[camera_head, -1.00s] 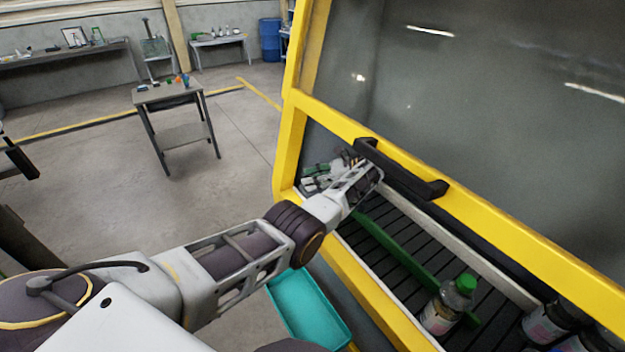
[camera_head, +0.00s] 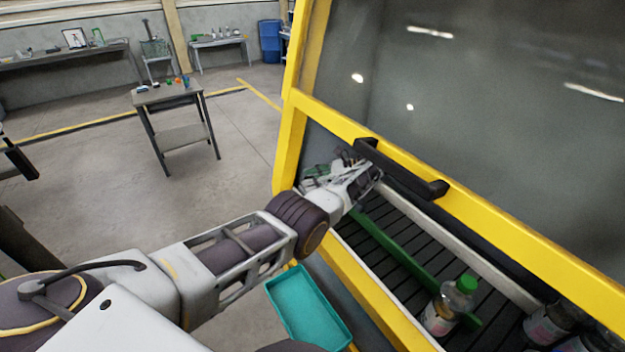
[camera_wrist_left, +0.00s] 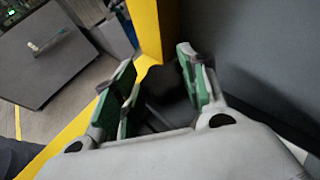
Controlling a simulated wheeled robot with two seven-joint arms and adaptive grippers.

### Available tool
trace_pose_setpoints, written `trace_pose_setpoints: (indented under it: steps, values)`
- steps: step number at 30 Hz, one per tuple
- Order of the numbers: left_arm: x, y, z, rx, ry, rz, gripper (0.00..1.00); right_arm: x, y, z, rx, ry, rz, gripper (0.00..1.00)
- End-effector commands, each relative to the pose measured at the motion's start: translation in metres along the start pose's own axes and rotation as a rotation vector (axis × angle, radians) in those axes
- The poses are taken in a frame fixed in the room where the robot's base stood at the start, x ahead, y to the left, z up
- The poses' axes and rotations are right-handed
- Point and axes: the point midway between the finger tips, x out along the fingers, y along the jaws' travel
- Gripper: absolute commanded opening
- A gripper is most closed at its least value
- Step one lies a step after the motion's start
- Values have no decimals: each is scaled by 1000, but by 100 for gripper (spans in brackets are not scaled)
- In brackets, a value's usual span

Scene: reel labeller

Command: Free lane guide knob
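My left gripper (camera_head: 320,172) is inside the yellow-framed machine, under the hood's edge at the far end of the conveyor. In the left wrist view its two green-padded fingers (camera_wrist_left: 159,84) stand apart. A dark rounded shape (camera_wrist_left: 166,84), which may be the lane guide knob, shows between them. I cannot tell whether either finger touches it. The green lane guide (camera_head: 395,243) runs lengthwise over the dark slatted conveyor. The knob is not distinguishable in the head view, where my gripper and wrist cover that end. My right gripper is out of view.
A green-capped bottle (camera_head: 449,306) stands on the conveyor against the guide, with dark bottles (camera_head: 550,325) at lower right. The yellow hood frame (camera_head: 410,172) and its black handle (camera_head: 400,176) are close above my wrist. A teal tray (camera_head: 309,308) sits below the machine's front.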

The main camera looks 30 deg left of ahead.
Motion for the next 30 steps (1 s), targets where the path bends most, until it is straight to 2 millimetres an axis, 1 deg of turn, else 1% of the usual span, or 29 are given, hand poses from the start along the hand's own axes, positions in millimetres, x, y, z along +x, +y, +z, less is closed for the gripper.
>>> trace_pose_setpoints:
  steps: [14, 30]
  values:
    - [-1, -1, 2, -3, 0, -3, 48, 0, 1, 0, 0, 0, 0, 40]
    - [-10, -2, 10, -3, 8, -15, 48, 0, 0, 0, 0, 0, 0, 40]
